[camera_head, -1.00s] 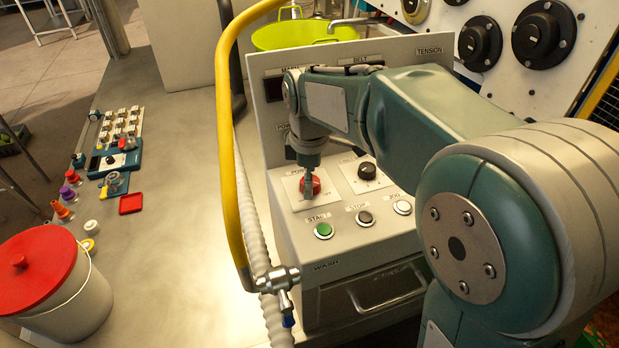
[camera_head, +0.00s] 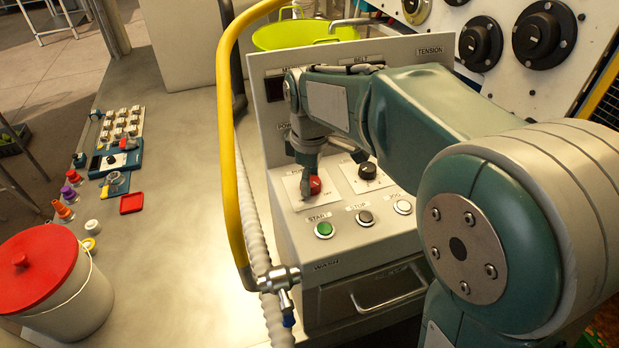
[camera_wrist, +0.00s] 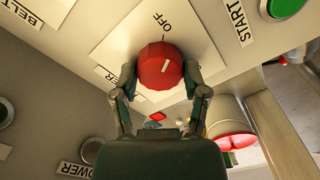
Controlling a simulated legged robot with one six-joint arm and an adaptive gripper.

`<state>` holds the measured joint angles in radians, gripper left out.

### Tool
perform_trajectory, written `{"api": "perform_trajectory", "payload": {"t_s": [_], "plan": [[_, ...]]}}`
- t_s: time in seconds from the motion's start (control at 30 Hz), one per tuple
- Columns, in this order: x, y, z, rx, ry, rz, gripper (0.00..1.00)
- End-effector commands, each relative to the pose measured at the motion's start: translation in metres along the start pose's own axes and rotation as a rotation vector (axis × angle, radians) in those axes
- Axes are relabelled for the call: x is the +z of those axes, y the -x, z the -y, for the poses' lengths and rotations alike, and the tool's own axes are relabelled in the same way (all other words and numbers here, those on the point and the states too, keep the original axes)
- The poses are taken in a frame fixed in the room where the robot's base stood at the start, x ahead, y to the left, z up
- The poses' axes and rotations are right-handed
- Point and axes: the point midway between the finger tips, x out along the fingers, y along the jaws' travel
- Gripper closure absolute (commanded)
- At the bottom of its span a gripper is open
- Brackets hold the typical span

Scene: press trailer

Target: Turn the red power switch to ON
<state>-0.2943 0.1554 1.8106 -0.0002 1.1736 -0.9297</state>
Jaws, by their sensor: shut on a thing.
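The red power switch (camera_head: 316,185) is a round knob on a white plate (camera_head: 297,199) on the sloped panel. In the wrist view the red knob (camera_wrist: 157,68) fills the space between my two fingers. My gripper (camera_wrist: 161,72) is shut on the knob, one finger at each side. In the head view my gripper (camera_head: 309,184) reaches down onto the knob. No ON label is readable.
A black knob (camera_head: 368,171) sits right of the switch. The green START (camera_head: 324,229), STOP (camera_head: 364,217) and JOG (camera_head: 402,207) buttons lie in front. A yellow pipe (camera_head: 228,150) rises close on the left. A red-lidded bucket (camera_head: 50,275) stands far left.

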Motion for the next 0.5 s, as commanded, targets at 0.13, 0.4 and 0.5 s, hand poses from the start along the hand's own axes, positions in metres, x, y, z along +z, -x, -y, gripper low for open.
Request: {"api": "perform_trajectory", "payload": {"t_s": [0.13,0.4,0.5], "plan": [[0.0003,-0.0025,0.0002,-0.004,-0.137,0.003,0.90],[0.0005,-0.0030,0.0006,-0.005,-0.394,0.005,0.90],[0.0005,-0.0031,0.0007,-0.005,-0.489,0.005,0.90]]}}
